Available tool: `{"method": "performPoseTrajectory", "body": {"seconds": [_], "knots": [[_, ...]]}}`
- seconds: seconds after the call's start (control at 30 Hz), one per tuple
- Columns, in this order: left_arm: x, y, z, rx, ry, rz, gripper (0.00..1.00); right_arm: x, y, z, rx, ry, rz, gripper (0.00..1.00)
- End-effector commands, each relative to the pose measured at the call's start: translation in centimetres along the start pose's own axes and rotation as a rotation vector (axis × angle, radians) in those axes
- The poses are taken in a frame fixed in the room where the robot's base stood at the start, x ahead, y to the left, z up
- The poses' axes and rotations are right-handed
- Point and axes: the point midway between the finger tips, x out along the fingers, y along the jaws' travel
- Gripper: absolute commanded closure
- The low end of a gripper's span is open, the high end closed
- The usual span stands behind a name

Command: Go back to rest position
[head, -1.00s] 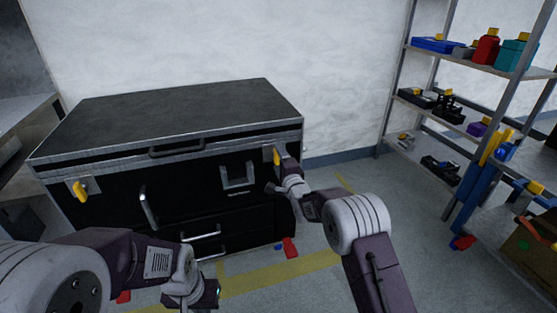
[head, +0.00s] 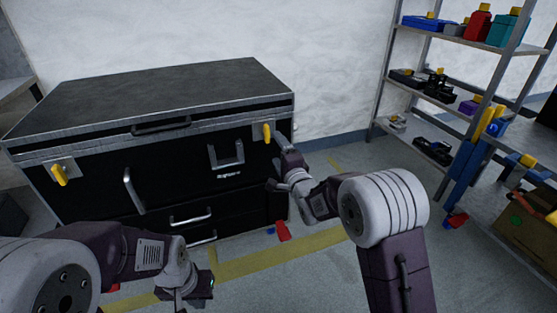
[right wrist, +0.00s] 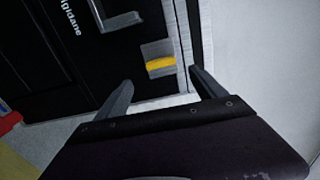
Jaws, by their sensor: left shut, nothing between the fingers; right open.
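A large black case (head: 150,95) with metal edges stands against the wall. It has a yellow latch at its left (head: 60,174) and another at its right (head: 267,133), which also shows in the right wrist view (right wrist: 161,64). My right gripper (head: 277,164) is open and empty, at the case's front right corner just below the right latch. In the right wrist view its two fingers are spread, with the latch beyond and between them. My left gripper (head: 203,284) is shut and empty, low in front of the case's drawers. Its fingertips are hard to make out.
A metal shelf (head: 455,40) with boxes and bottles stands at the right. Small red and blue items (head: 283,231) lie on the floor by the case. Open floor with yellow lines (head: 320,240) lies between case and shelf.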

Motion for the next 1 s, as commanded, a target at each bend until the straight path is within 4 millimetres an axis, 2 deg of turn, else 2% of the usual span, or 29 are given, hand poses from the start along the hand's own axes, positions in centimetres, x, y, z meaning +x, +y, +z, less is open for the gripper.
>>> {"method": "performPoseTrajectory", "body": {"seconds": [0.3, 0.37, 0.47, 0.5, 0.57, 0.6, 0.67, 0.7, 0.77, 0.9, 1.0], "knots": [[0.0, 0.0, 0.0, 0.0, 0.001, 0.0, 1.0, -0.3, -0.2, 0.0, 0.0, 0.001, 0.0, 0.2], [-0.4, 0.0, -0.1, 0.0, 0.001, 0.0, 1.0, -0.3, -0.8, -0.5, 0.0, 0.008, -0.003, 0.2], [-1.5, 0.0, -0.2, 0.0, 0.001, 0.0, 1.0, -0.6, -4.3, -1.8, -0.004, 0.032, -0.044, 0.2], [-2.2, 0.0, -0.2, 0.0, 0.0, 0.0, 1.0, -1.2, -6.5, -2.7, -0.006, 0.048, -0.065, 0.2], [-3.8, 0.1, -0.4, 0.0, 0.0, 0.0, 1.0, -2.9, -9.9, -4.6, -0.006, 0.089, -0.072, 0.2], [-5.0, 0.1, -0.5, 0.0, 0.0, 0.0, 1.0, -4.9, -10.5, -6.3, -0.033, 0.134, 0.002, 0.2], [-5.8, 0.1, -0.6, 0.0, 0.001, 0.0, 1.0, -8.0, -8.0, -8.0, -0.15, 0.174, 0.188, 0.2], [-6.1, 0.1, -0.7, 0.0, 0.001, 0.0, 1.0, -10.2, -5.9, -8.7, -0.233, 0.177, 0.313, 0.2], [-6.5, 0.1, -0.7, 0.0, 0.001, 0.0, 1.0, -13.5, -2.9, -9.1, -0.352, 0.151, 0.492, 0.2], [-7.0, 0.1, -0.7, 0.0, 0.0, 0.0, 1.0, -21.7, 3.8, -8.4, -0.593, -0.034, 0.862, 0.2], [-6.9, 0.1, -0.7, 0.0, 0.0, 0.0, 1.0, -27.1, 7.6, -7.0, -0.723, -0.231, 1.058, 0.2]]}}
